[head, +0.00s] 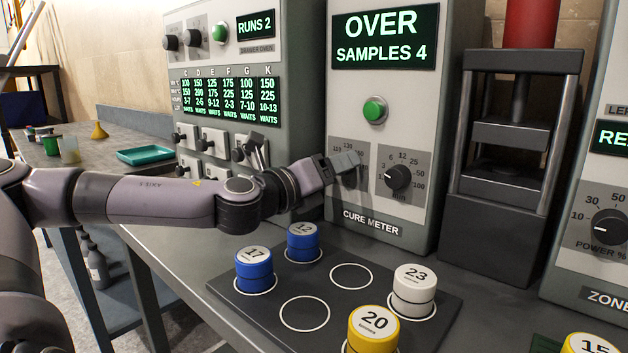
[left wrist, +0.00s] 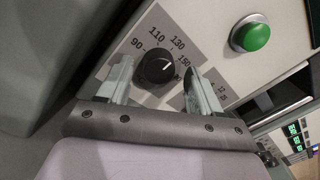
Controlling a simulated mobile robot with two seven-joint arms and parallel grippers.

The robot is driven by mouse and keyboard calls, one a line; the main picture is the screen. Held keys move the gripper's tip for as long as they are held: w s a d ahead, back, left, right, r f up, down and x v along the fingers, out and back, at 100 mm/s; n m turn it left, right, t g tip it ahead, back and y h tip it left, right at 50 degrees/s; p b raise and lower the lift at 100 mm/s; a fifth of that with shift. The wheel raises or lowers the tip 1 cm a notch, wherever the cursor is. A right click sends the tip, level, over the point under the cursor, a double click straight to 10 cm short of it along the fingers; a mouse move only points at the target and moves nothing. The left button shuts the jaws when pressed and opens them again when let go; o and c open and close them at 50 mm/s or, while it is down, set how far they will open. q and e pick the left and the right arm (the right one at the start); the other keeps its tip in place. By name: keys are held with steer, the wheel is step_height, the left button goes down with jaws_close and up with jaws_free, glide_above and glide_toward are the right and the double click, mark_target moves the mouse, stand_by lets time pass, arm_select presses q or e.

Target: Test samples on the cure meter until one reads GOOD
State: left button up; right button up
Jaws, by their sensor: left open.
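The cure meter (head: 384,230) stands at the back centre; its screen (head: 383,38) reads OVER, SAMPLES 4. Its green button (head: 375,110) sits above two dials. My left gripper (head: 348,167) is open at the left dial, with the black knob (left wrist: 157,67) between its fingers in the left wrist view; finger contact is unclear. The knob's mark points up-right. The right dial (head: 397,177) is uncovered. Blue samples 17 (head: 254,270) and 12 (head: 302,242), white 23 (head: 413,288) and yellow 20 (head: 372,330) stand on the dark mat (head: 262,313). My right gripper is out of view.
Two mat circles are empty. The drawer oven (head: 232,80) at left reads RUNS 2. A press (head: 505,150) and another panel (head: 600,190) stand at right. Yellow sample 15 (head: 590,343) shows at the lower right edge. A teal tray (head: 145,155) lies on the back bench.

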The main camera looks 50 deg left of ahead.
arm_select(q)
steer(key=shift+s+d+f+b, duration=0.1)
steer(key=shift+s+b, duration=0.4)
steer(key=shift+s, duration=1.05)
steer(key=shift+s+d+f+b, duration=0.1)
steer(key=shift+s+b, duration=0.35)
steer(key=shift+s, duration=1.05)
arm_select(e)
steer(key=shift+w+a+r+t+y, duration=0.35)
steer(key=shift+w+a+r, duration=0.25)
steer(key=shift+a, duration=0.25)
